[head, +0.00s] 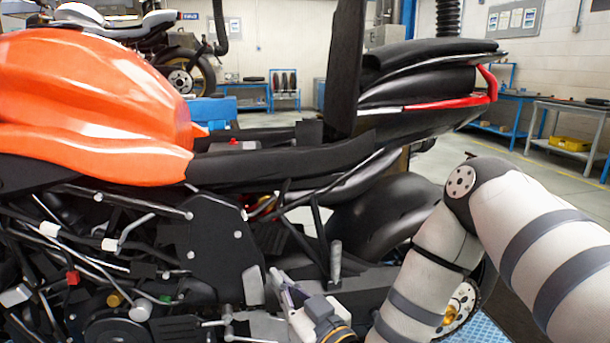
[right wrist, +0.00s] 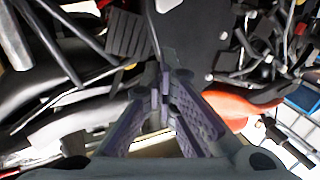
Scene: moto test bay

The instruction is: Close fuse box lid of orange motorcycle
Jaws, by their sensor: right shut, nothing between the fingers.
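The orange motorcycle (head: 90,110) fills the left and middle of the head view, side on. I cannot pick out its fuse box lid for sure. A small dark block (head: 308,133) stands up in the opening behind the orange tank, below the raised seat (head: 345,70). My right gripper (head: 283,284) is low beside the frame, near the dark side plate (head: 212,235). In the right wrist view its purple-grey fingers (right wrist: 162,88) meet at the tips with nothing between them, in front of dark bike parts. My left gripper is in neither view.
The tail section (head: 430,85) and rear wheel reach to the right behind my right arm. Another motorcycle (head: 130,30) stands at the back left. A workbench (head: 570,105) with a yellow bin (head: 570,143) is at the right wall. Open floor (head: 540,170) lies between.

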